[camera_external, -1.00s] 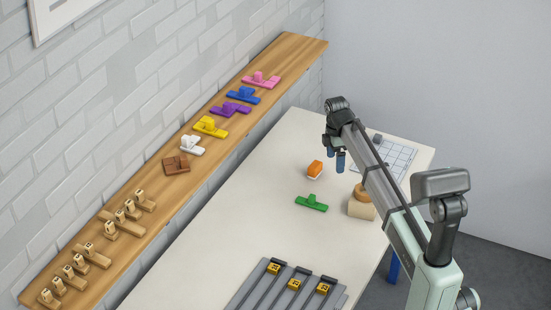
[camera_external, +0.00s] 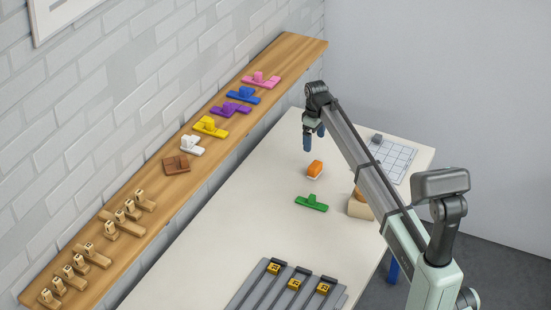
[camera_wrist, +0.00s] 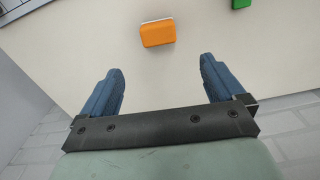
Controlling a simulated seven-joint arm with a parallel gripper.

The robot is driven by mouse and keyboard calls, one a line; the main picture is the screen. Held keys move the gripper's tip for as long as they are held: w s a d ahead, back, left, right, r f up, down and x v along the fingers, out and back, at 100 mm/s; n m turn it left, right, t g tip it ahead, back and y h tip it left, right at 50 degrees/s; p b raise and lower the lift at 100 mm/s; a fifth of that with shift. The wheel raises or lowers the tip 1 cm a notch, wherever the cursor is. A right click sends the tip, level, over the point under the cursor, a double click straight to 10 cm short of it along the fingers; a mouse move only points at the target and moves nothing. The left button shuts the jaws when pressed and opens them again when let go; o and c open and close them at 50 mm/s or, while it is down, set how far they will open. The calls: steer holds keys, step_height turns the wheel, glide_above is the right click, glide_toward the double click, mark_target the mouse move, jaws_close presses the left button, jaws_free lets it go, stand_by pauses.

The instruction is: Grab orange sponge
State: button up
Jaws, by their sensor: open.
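The orange sponge (camera_external: 315,168), with a white underside, lies on the pale table (camera_external: 250,200). In the wrist view the orange sponge (camera_wrist: 157,33) is ahead of the fingertips, near the top and roughly between them sideways. My gripper (camera_external: 313,138) is open and empty, above the table and apart from the sponge, on its far side in the external view. In the wrist view the two blue fingers of my gripper (camera_wrist: 160,75) are spread wide with nothing between them.
A green piece (camera_external: 312,203) lies on the table near the sponge. A wooden block (camera_external: 360,208) is partly hidden behind my arm. A white grid (camera_external: 394,160) lies at the back right. A wooden shelf (camera_external: 150,225) with several coloured pieces runs along the wall. A grey rack (camera_external: 290,285) is in front.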

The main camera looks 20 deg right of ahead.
mark_target(314, 164)
step_height(314, 164, down, 13)
steer(key=shift+d+f, duration=0.15)
steer(key=shift+f, duration=0.05)
stand_by(0.6)
steer(key=shift+c, duration=0.2)
steer(key=c, duration=1)
